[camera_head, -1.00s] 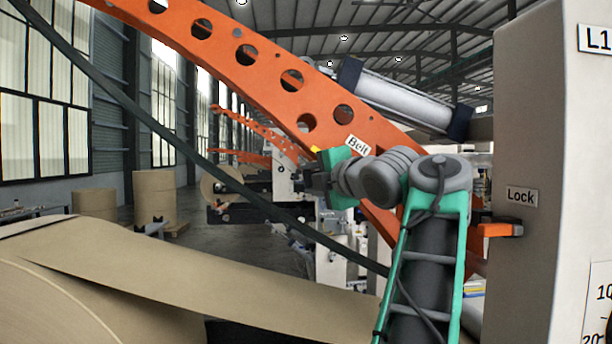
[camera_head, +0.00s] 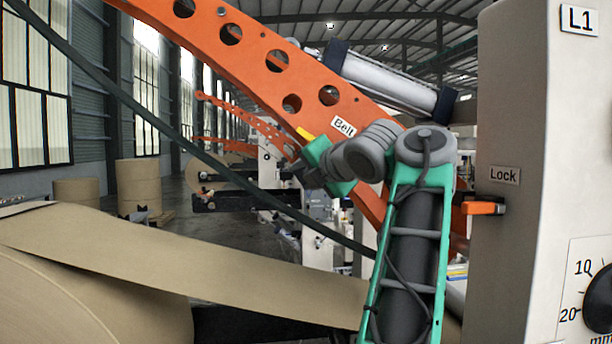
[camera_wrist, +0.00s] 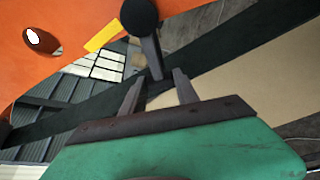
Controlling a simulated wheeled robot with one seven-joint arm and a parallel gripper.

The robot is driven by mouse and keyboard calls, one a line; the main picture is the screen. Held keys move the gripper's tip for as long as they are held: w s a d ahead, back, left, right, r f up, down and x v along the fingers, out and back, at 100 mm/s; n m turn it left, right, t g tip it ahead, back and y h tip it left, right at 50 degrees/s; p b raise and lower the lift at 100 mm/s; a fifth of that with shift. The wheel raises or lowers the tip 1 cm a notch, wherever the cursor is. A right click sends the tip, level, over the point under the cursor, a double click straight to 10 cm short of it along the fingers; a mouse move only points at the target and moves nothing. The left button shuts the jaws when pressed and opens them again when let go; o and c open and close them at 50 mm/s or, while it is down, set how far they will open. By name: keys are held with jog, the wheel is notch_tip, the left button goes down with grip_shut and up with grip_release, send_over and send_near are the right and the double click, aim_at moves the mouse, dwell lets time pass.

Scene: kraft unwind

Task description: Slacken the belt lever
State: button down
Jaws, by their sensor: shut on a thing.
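The belt lever (camera_wrist: 147,45) shows in the wrist view as a dark stem with a round black knob, beside the orange arm. My gripper (camera_wrist: 157,84) is shut on the lever's stem, with the knob standing out beyond the fingertips. In the head view my gripper (camera_head: 292,169) is at the lower edge of the orange arm (camera_head: 265,60), left of the "Belt" label (camera_head: 344,126). The lever itself is hard to make out there. A yellow mark (camera_wrist: 103,35) on the orange arm lies left of the knob.
A dark belt (camera_head: 160,125) runs diagonally behind my gripper. A kraft web (camera_head: 200,265) comes off the large roll (camera_head: 80,300) at lower left. At right a beige housing (camera_head: 510,130) carries the orange lock lever (camera_head: 483,208) and a black dial (camera_head: 600,298).

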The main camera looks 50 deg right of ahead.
jog(key=c, duration=0.9)
grip_release()
jog(key=shift+s, duration=0.1)
jog(key=v, duration=0.7)
jog(key=shift+s+a+r, duration=0.1)
jog(key=shift+s, duration=0.15)
